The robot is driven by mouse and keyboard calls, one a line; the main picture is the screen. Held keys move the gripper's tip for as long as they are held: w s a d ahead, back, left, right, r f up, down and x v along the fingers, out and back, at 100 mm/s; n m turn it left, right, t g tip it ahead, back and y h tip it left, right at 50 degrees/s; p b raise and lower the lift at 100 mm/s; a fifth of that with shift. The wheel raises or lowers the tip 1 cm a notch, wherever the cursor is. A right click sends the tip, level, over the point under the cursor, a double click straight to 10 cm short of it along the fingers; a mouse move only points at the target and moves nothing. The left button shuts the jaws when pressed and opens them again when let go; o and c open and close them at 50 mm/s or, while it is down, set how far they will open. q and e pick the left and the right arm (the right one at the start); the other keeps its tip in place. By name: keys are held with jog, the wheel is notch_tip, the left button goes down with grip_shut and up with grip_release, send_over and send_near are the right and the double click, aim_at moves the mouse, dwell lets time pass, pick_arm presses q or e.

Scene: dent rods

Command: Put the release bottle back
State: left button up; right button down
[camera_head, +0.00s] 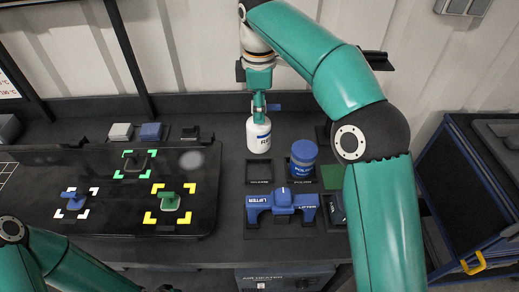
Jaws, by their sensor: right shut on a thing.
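The release bottle (259,138) is white with a blue-marked label whose text is only partly readable, beginning "RE". My right gripper (259,104) comes down from above and is shut on the bottle's top. The bottle is upright, behind an empty square dark holder (260,173) on the counter. I cannot tell whether its base touches the counter. My left arm shows at the bottom left, but its gripper is not clearly in view.
A blue polish tub (303,156) stands right of the empty holder, with a green pad (332,177) beyond it. A blue lifter tool (282,203) lies in front. A black panel (110,215) with bracketed tools fills the left. A blue cart (480,205) stands at right.

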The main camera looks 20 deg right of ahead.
aim_at(259, 127)
notch_tip(259, 127, down, 6)
jog(key=shift+s+f+b, duration=0.1)
jog(key=shift+b, duration=0.25)
jog(key=shift+f, duration=2.45)
jog(key=c, duration=0.8)
grip_release()
jog(key=shift+f, duration=0.1)
notch_tip(259, 127, up, 12)
jog(key=shift+r+p, duration=0.1)
jog(key=shift+p, duration=0.8)
